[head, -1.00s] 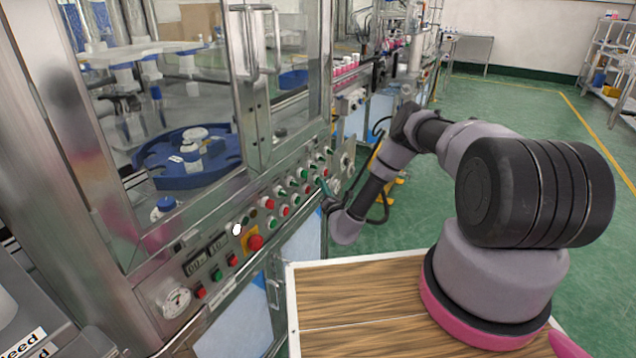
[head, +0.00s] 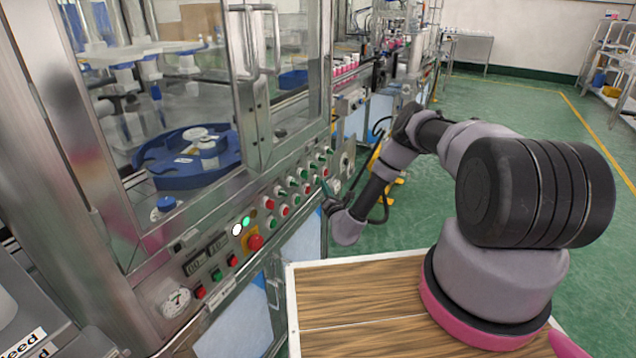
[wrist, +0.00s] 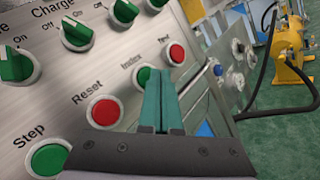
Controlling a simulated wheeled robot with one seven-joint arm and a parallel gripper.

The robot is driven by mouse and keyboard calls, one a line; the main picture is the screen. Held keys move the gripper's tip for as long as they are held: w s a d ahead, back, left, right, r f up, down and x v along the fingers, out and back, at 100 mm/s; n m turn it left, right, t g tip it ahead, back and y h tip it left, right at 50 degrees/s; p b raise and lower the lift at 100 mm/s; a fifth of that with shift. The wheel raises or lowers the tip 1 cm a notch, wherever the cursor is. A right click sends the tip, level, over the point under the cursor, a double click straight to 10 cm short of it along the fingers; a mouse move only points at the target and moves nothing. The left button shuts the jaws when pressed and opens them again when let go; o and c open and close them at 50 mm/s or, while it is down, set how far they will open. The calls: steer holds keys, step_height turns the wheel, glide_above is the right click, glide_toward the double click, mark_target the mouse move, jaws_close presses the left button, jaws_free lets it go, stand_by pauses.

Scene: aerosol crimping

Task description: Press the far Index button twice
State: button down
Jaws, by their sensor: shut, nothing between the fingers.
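In the wrist view the green Index button (wrist: 146,76) is on the steel panel, just behind my fingertips and partly hidden by them. My gripper (wrist: 161,73) is shut and empty, its teal fingers pointing at the panel. I cannot tell whether the tips touch the button. In the head view my gripper (head: 324,185) is at the far part of the control panel (head: 215,228), and the button is hard to make out there.
The red Reset button (wrist: 104,111), green Step button (wrist: 48,158) and red Test button (wrist: 176,54) are close by. Green selector knobs (wrist: 78,36) sit above. A red emergency stop (head: 255,242) is on the near panel. A black hose (wrist: 283,109) hangs at the right.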

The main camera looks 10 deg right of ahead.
steer(key=shift+s+d, duration=0.15)
steer(key=shift+d, duration=0.05)
steer(key=s+d, duration=0.1)
steer(key=d, duration=0.1)
steer(key=s+d, duration=0.2)
stand_by(0.6)
stand_by(0.6)
